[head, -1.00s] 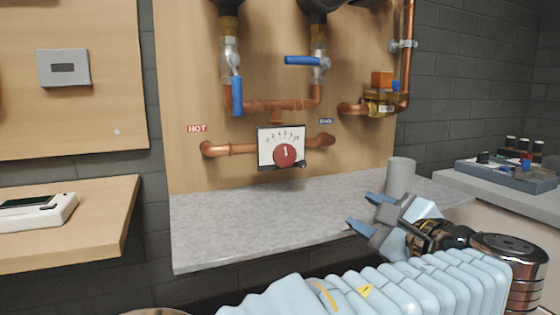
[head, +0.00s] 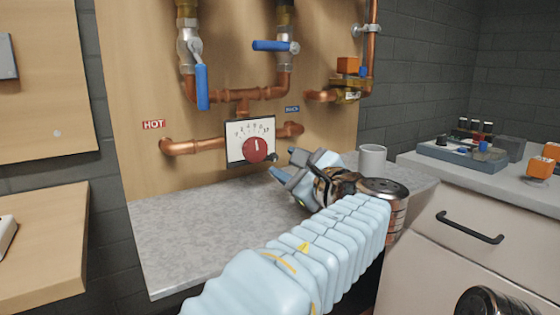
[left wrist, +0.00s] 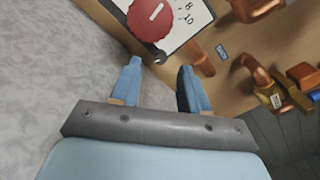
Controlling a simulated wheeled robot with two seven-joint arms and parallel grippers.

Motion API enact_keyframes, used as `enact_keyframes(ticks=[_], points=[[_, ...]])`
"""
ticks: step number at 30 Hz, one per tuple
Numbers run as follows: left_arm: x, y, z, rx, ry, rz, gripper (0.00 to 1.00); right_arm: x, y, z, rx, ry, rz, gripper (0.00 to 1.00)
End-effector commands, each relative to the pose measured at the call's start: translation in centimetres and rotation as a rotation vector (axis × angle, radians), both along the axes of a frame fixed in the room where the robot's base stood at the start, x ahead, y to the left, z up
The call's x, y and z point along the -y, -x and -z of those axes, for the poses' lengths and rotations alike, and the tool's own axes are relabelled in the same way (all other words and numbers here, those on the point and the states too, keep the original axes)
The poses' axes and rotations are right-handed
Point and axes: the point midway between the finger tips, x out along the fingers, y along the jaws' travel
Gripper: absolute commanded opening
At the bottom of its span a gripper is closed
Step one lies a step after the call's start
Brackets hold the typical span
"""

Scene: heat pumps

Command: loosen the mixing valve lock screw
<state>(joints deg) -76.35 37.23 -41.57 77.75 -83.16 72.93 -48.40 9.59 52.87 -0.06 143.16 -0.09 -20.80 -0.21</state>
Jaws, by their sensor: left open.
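The mixing valve is a white scale plate (head: 240,132) with a round red knob (head: 256,150) on the copper pipes of the wooden panel. The red knob also shows at the top of the left wrist view (left wrist: 152,15). A small dark part, which looks like the lock screw (head: 273,158), sits at the plate's lower right corner; it also shows in the left wrist view (left wrist: 160,57). My left gripper (head: 283,163) is open with blue fingers, just right of and below the plate. In the left wrist view the dark part lies just beyond and between the fingertips (left wrist: 159,68), apparently not gripped.
Two blue-handled valves (head: 202,88) (head: 272,45) are above the mixing valve. A grey counter (head: 190,235) lies below, with a grey cup (head: 372,160) right of my gripper. A tray of small parts (head: 462,152) stands on the right cabinet.

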Motion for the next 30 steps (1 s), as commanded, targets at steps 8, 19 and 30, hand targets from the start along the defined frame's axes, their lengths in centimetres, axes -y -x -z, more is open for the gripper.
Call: enact_keyframes(ticks=[8,19,30], points=[[-1.8,-2.4,0.0,0.0,-0.001,-0.001,0.45,-0.1,0.0,-0.1,0.0,-0.001,-0.001,0.0],[-1.9,-2.6,0.0,0.0,0.0,0.0,0.33,-0.1,0.0,-0.1,0.0,-0.001,-0.001,0.0],[-1.9,-2.6,0.0,0.001,0.001,0.0,0.0,-0.1,0.0,-0.1,0.0,-0.001,-0.001,0.0]])
